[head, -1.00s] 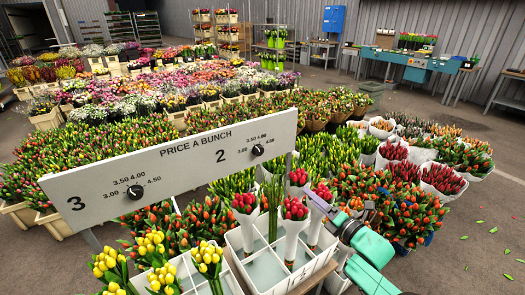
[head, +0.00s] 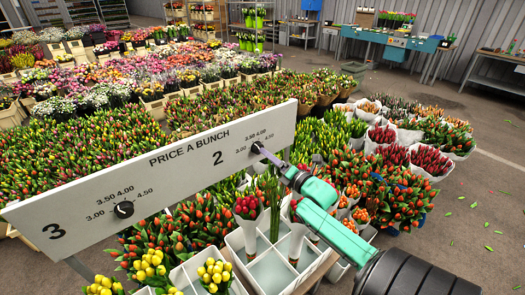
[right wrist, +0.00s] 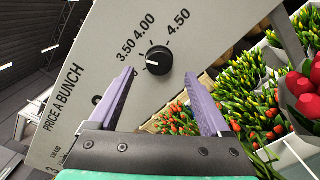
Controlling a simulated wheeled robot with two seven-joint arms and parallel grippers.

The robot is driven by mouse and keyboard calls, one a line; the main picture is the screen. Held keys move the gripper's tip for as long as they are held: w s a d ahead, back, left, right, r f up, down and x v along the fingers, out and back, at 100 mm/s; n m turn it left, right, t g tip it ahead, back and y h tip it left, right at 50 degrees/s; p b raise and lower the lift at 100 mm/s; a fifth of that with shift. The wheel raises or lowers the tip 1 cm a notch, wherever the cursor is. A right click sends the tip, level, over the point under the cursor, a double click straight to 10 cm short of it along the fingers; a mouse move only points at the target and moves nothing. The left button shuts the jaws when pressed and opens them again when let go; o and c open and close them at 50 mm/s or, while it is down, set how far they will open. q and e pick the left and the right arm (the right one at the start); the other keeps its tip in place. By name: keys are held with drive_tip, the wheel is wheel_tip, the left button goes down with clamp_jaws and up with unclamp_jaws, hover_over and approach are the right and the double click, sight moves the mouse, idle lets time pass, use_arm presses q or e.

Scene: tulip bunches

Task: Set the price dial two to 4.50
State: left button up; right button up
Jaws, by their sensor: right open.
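The mark does not point at 4.50. My right gripper (head: 265,153) is open, with its purple fingertips close to the knob. In the right wrist view the open gripper (right wrist: 159,82) has the knob just beyond the gap between its fingers. Contact cannot be told. My left gripper is not in view.
A second dial (head: 123,209) sits on the board beside the numeral 3. A white divided crate (head: 268,268) with tulip bunches stands below the board's right end. Dense tulips (head: 60,150) fill the space behind.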

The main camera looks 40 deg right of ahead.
sight(258, 149)
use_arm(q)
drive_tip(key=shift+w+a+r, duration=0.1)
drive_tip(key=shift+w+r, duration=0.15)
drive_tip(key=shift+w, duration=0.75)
use_arm(e)
drive_tip(key=w, duration=0.4)
drive_tip(key=shift+w, duration=0.3)
drive_tip(key=shift+c, duration=1.2)
clamp_jaws()
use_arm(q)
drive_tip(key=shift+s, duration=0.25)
